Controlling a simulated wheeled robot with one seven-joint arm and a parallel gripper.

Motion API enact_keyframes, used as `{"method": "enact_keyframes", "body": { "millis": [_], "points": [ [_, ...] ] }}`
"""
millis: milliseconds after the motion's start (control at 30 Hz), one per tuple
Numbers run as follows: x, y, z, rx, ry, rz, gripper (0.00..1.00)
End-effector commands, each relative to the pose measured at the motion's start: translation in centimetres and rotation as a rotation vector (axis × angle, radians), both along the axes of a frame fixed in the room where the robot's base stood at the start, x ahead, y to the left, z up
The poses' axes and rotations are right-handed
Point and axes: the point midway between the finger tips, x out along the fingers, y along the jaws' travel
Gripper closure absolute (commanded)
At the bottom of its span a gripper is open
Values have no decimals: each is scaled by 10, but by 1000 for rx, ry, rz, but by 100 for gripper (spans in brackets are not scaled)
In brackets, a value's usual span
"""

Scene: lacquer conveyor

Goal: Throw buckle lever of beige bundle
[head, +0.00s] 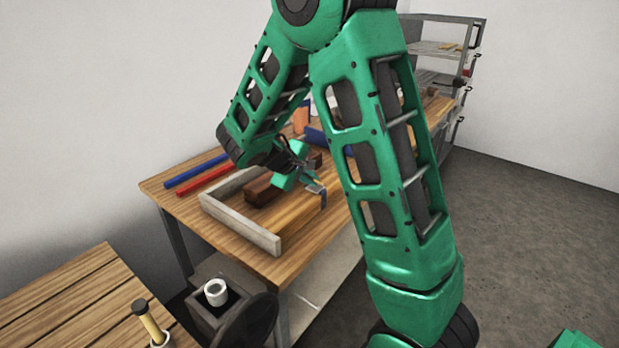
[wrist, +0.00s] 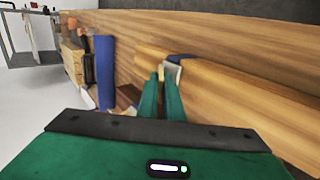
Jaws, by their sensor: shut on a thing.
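A light wooden bundle (head: 299,220) lies at the front right of the workbench, and its long side also shows in the wrist view (wrist: 225,88). A dark blue strap (head: 323,200) runs over its end. My gripper (head: 313,186) is at the strap. In the wrist view my gripper (wrist: 166,76) has its two green fingers close together on a small pale grey piece, the buckle lever (wrist: 173,72), at the bundle's top edge. The fingers hide part of the lever, and I cannot tell its angle.
A grey wooden bar frame (head: 240,225) and a dark brown block (head: 262,188) lie left of the bundle. Red (head: 205,179) and blue (head: 196,170) bars lie at the back left. A white cup (head: 215,291) stands on a dark box below.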

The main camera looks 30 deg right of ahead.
Motion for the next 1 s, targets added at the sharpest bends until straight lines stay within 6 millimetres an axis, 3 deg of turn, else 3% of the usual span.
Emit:
{"method": "enact_keyframes", "body": {
  "millis": [333,867,967,1000],
  "points": [
    [-2,6,-7,-144,-50,2,100],
    [-2,6,-9,-170,-60,-1,100],
    [-2,6,-9,-169,-59,-1,77],
    [-2,6,-9,-169,-59,-1,75]
  ]
}}
